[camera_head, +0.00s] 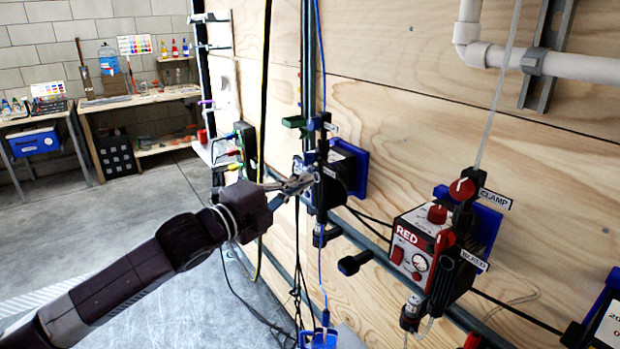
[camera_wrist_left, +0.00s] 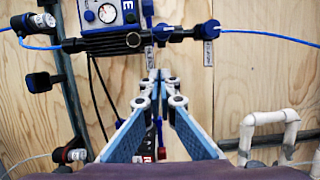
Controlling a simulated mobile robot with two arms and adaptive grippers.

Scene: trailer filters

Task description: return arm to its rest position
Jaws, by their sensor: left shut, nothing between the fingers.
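My left arm (camera_head: 130,275) reaches in from the lower left towards the plywood wall. My left gripper (camera_head: 303,183) is shut and empty, its tips in front of the black unit (camera_head: 338,177) on the wall rail. In the left wrist view the gripper (camera_wrist_left: 158,76) shows its blue-padded fingers meeting at the tips, just below a black manifold (camera_wrist_left: 110,43) with blue knobs. Whether the tips touch the manifold or its hanging tag, I cannot tell. My right gripper is not in view.
A RED control box (camera_head: 412,245) with clamp and bleed knobs is on the wall at right. A blue hose (camera_head: 321,250) and black cables hang below the gripper. A grey pipe (camera_head: 580,66) runs upper right. A workbench (camera_head: 140,100) stands far left; the floor between is clear.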

